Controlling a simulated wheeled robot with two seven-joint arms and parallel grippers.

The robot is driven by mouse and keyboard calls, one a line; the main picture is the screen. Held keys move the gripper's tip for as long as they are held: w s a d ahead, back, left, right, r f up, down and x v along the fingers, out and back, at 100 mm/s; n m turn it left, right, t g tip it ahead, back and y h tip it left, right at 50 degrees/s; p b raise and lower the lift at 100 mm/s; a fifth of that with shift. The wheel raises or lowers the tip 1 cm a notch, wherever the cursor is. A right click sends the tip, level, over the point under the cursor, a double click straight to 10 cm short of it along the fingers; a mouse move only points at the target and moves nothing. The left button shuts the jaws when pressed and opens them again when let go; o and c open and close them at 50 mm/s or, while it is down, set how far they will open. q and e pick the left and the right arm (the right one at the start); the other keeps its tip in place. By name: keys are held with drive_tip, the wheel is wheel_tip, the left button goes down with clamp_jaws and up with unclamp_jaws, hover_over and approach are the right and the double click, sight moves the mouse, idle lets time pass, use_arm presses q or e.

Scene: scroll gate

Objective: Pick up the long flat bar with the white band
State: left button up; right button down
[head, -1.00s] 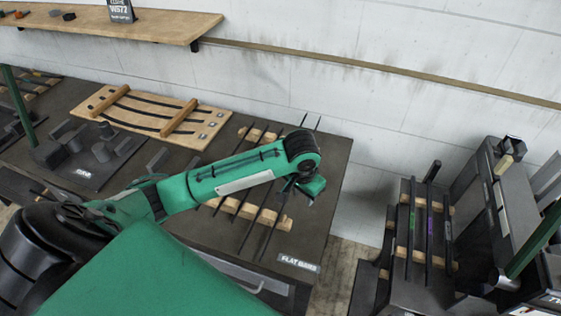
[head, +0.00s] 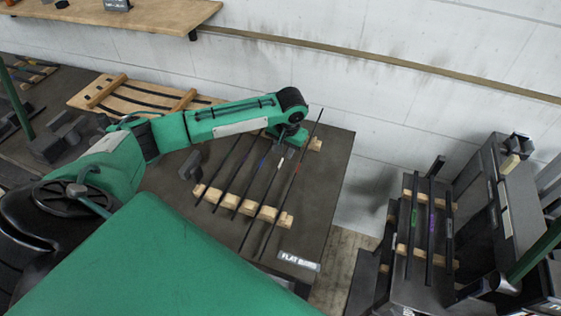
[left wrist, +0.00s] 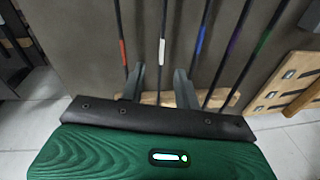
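The long flat bar with the white band (head: 265,188) lies among several dark bars across wooden supports on the dark table. In the left wrist view, its white band (left wrist: 162,52) shows between the red-banded bar (left wrist: 122,52) and the blue-banded bar (left wrist: 201,38). My left gripper (left wrist: 159,80) is open, its two fingers apart on either side of the white-banded bar in the picture. I cannot tell its height above the bar. In the head view my left gripper (head: 287,150) is over the far part of the bars, its fingertips hard to make out. My right gripper is not in view.
The front wooden support (head: 286,219) carries the bars. A flat-bars sign (head: 298,261) lies at the table's front right. A wooden board with curved strips (head: 140,97) is at the back left. Another rack with banded bars (head: 430,225) stands at the right. A wall closes the back.

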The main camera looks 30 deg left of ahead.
sight(281, 162)
use_arm(q)
drive_tip(key=f, duration=0.1)
drive_tip(key=f+p, duration=0.1)
drive_tip(key=f, duration=0.1)
drive_tip(key=a+f+p, duration=0.1)
drive_tip(key=f, duration=0.1)
drive_tip(key=shift+f, duration=0.2)
drive_tip(key=shift+w+f, duration=0.1)
drive_tip(key=shift+f, duration=0.2)
clamp_jaws()
